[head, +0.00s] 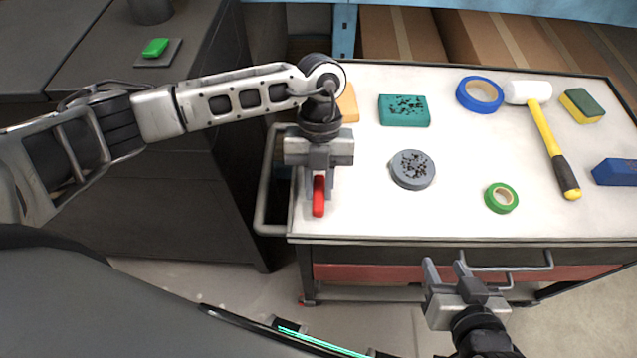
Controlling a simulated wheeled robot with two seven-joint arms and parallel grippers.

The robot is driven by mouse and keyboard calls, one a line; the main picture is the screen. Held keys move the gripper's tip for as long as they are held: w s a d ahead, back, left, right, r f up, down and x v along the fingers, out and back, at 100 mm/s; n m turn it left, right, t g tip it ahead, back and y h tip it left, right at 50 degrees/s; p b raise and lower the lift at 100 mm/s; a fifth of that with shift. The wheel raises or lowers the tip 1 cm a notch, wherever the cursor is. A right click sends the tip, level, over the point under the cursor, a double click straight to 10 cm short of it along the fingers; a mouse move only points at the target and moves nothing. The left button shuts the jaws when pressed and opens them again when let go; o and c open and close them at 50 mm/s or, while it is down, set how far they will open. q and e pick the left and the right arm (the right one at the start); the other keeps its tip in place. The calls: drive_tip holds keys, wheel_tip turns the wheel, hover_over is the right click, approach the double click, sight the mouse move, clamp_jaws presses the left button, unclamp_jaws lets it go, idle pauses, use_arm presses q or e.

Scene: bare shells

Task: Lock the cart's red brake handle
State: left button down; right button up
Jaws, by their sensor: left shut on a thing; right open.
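The cart (370,222) has a white top and stands in front of me. Its red brake handle (318,197) is at the left front corner of the top, beside the push bar. My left gripper (319,180) comes down from above and is shut on the red handle; the fingers hide its upper part. My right gripper (446,268) is open and empty, low in front of the cart's front edge, apart from it.
On the cart top lie a grey round piece (412,169), a teal block (404,110), blue tape (480,94), green tape (501,198), a mallet (548,135), a sponge (582,105) and a blue block (615,172). A dark cabinet (190,190) stands left.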

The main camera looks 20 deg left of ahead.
use_arm(q)
drive_tip(key=shift+w+r, duration=0.1)
idle(0.4)
drive_tip(key=c, duration=1.3)
unclamp_jaws()
drive_tip(key=b+v, duration=0.1)
drive_tip(key=v, duration=1.5)
